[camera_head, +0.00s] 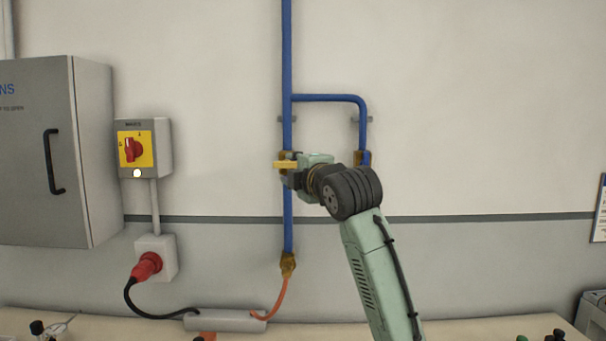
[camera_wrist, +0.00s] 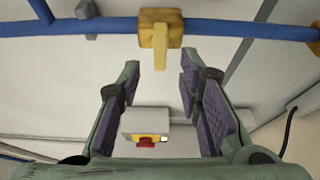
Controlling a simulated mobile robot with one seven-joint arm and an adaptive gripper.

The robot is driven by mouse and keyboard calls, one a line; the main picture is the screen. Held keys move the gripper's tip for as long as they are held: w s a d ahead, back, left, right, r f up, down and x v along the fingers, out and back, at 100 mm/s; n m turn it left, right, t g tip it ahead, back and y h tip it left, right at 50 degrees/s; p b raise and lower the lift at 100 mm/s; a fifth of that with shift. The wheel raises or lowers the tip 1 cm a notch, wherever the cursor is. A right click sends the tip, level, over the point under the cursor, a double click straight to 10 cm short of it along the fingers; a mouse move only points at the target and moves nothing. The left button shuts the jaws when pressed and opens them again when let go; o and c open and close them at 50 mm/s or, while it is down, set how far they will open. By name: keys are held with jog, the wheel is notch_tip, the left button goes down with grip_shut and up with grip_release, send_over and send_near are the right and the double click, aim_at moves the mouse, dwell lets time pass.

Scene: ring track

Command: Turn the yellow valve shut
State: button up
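The yellow valve (camera_wrist: 160,30) sits on a blue pipe (camera_wrist: 220,28), which runs across the top of the wrist view. My gripper (camera_wrist: 160,65) is open, with one finger on each side of the handle's free end and a visible gap on both sides. In the head view my gripper (camera_head: 303,172) is at the valve and hides part of it.
A pipe branch (camera_head: 330,97) runs down to a yellowish fitting (camera_head: 361,158), partly hidden by my arm. Left stand a switch box (camera_head: 158,140) with a red knob, a plugged socket (camera_head: 165,255) and a grey cabinet (camera_head: 95,150). A brass fitting (camera_head: 288,263) with an orange hose is below.

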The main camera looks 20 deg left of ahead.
jog(key=v, duration=0.7)
jog(key=shift+s, duration=0.15)
